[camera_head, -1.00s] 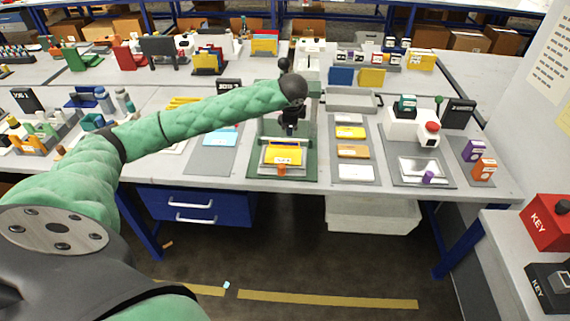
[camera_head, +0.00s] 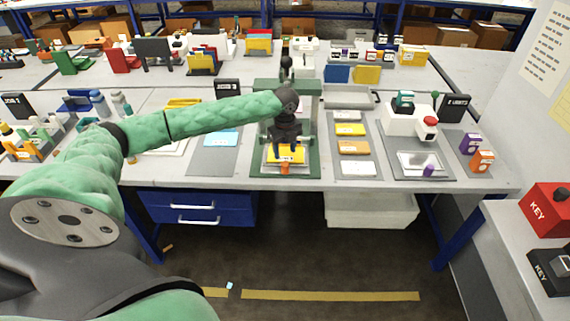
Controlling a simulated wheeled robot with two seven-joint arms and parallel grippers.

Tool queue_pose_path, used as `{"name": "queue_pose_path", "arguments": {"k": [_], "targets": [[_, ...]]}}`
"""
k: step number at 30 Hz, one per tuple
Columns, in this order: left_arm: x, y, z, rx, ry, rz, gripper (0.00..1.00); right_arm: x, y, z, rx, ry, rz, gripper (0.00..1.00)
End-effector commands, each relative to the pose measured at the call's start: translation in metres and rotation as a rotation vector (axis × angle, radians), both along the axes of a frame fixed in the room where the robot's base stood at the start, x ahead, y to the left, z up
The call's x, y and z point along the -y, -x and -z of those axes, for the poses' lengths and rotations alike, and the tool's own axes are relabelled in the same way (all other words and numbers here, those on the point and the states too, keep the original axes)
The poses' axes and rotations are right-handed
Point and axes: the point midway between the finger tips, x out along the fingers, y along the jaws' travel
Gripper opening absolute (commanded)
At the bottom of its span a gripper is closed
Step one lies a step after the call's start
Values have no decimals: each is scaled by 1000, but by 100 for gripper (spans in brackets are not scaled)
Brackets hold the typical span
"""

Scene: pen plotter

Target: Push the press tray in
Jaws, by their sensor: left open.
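The press tray (camera_head: 271,162) holds a yellow piece (camera_head: 291,154) and sits at the front of the green press base (camera_head: 312,169) near the table's front edge. An orange knob (camera_head: 285,168) stands at the tray's front. My left gripper (camera_head: 286,157) is open, pointing down over the tray, with its fingers in front of the yellow piece and close to the knob. Whether the fingers touch the tray or knob cannot be told. The arm hides part of the press behind. My right gripper is not in view.
A grey mat with a cyan sheet (camera_head: 222,139) lies left of the press. A mat with coloured cards (camera_head: 354,147) lies right. A white machine with a red button (camera_head: 428,122) stands further right. Blue drawers (camera_head: 195,208) hang below the table.

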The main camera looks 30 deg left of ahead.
Motion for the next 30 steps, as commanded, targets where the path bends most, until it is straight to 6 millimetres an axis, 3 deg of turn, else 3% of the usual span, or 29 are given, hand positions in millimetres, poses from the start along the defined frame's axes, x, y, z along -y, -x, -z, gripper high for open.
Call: {"name": "queue_pose_path", "arguments": {"k": [15,29,30], "targets": [[0,0,62,-1,0,-4,50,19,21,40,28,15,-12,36],[0,0,73,1,-2,-3,50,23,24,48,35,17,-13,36],[0,0,73,1,-2,-3,42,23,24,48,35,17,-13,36]]}}
